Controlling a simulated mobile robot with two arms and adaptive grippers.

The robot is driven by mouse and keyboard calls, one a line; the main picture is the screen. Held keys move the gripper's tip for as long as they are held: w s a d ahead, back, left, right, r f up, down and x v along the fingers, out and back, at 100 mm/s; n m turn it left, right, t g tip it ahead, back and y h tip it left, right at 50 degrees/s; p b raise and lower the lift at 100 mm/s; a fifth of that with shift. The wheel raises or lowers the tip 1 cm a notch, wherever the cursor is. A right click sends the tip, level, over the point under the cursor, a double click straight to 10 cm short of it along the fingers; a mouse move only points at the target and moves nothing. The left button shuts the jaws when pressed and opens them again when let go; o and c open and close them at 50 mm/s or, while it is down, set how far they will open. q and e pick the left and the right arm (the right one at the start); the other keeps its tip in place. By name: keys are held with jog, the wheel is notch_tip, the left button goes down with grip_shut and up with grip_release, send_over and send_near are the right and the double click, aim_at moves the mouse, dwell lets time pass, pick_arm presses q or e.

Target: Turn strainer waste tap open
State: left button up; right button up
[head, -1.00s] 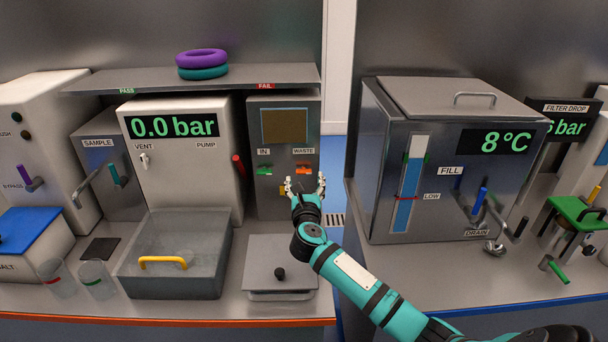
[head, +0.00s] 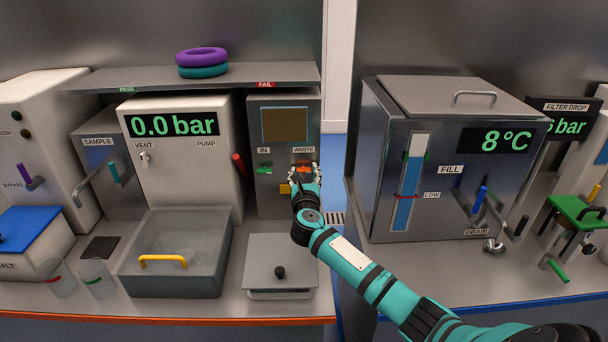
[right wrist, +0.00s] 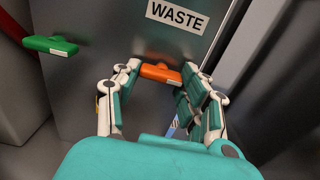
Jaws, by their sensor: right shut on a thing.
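The strainer's grey cabinet (head: 270,205) carries an orange tap handle under the WASTE label (head: 303,149). In the right wrist view the orange waste tap (right wrist: 160,73) lies crosswise, roughly level, between my right fingertips. My right gripper (head: 304,172) is shut on this handle, one finger at each end; it also shows in the right wrist view (right wrist: 158,80). In the head view the fingers cover part of the tap. My left gripper is not in view.
A green tap (right wrist: 50,45) under the IN label is left of the waste tap. A yellow part (head: 285,188) is low on the cabinet. The tank cabinet (head: 450,170) stands to the right across a gap.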

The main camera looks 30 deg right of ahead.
jog(key=shift+c, duration=0.7)
jog(key=shift+s+d+r+n+p, duration=0.1)
jog(key=shift+n+p, duration=3.35)
jog(key=shift+n, duration=1.05)
jog(key=shift+s+n+p, duration=0.1)
jog(key=shift+n+p, duration=3.35)
jog(key=shift+n, duration=1.05)
jog(key=o, duration=1.2)
jog(key=shift+w, duration=0.1)
jog(key=v, duration=1.2)
jog(key=shift+d, duration=0.1)
